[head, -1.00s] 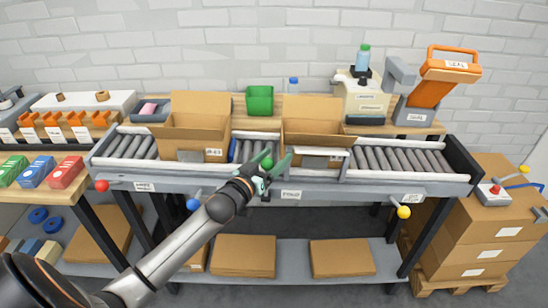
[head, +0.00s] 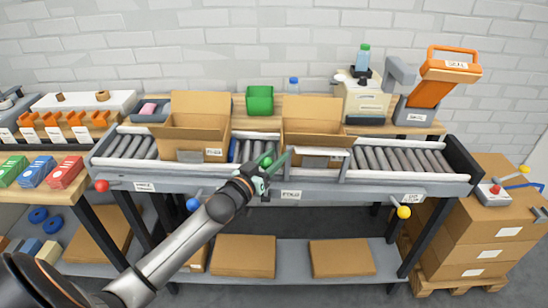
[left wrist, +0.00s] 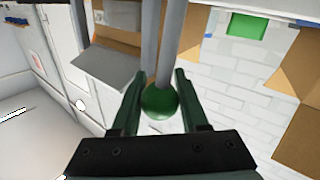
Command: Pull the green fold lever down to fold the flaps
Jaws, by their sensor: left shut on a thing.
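The green fold lever's round knob (head: 267,162) is at the front edge of the conveyor table, between the two open cardboard boxes. It also shows large in the left wrist view (left wrist: 160,102), with a grey rod running away from it. My left gripper (head: 272,164) is shut on this knob; in the left wrist view its two dark green fingers (left wrist: 160,95) lie on either side of the ball. The right box (head: 312,134) stands on the rollers behind the gripper with its back flap upright. A grey plate is at its front. My right gripper is not in view.
The left open box (head: 196,136) stands on the rollers. Along the front rail are a red knob (head: 102,185), a blue knob (head: 193,204) and a yellow knob (head: 404,211). The right rollers (head: 395,160) are clear. Flat cardboard (head: 247,257) lies on the lower shelf.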

